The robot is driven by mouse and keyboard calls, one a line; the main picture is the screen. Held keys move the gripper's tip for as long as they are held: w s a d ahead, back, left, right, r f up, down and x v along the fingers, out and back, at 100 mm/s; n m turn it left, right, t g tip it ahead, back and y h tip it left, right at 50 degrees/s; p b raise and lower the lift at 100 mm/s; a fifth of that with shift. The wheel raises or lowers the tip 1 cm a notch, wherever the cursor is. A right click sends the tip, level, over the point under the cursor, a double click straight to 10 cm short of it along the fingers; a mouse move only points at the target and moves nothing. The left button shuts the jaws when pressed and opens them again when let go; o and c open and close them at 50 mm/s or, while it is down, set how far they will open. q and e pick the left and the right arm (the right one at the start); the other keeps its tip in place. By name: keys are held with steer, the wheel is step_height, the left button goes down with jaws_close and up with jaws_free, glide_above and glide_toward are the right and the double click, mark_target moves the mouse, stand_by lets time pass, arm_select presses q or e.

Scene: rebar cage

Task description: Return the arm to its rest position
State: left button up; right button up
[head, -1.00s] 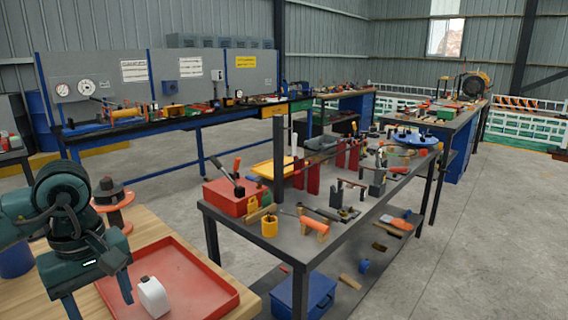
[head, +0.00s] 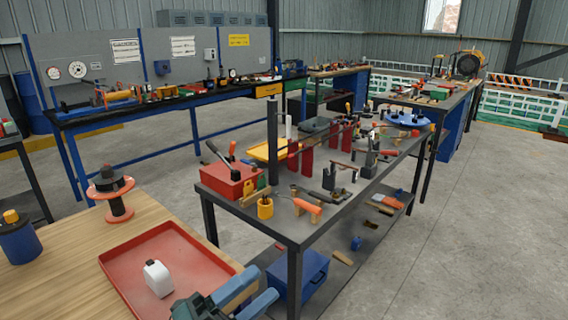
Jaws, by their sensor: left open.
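My left gripper (head: 262,283) shows at the bottom edge of the head view, over the front right corner of the red tray. Its two blue fingers are apart and nothing is seen between them. Most of the arm behind it is cut off by the frame edge. A white bottle (head: 158,279) with a light cap stands in the red tray (head: 137,255), to the left of the gripper and apart from it. My right gripper is not in view.
The tray lies on a wooden table (head: 52,262) with an orange-flanged spool (head: 116,205) and a blue container (head: 18,240). A grey workbench (head: 290,225) crowded with tools stands to the right, a blue box (head: 300,278) beneath it. Floor at the right is clear.

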arm_select(q)
steer(key=a+f+n+t+y+p, duration=0.1)
steer(key=a+f+n+t+y, duration=0.35)
steer(key=f+n+y, duration=0.9)
steer(key=s+a+f+n+g+y, duration=0.2)
steer(key=s+a+f+n+g, duration=0.3)
steer(key=s+f+n, duration=0.5)
steer(key=f+n+g+p, duration=0.1)
steer(key=n, duration=0.2)
steer(key=shift+f, duration=0.4)
steer(key=shift+s, duration=0.1)
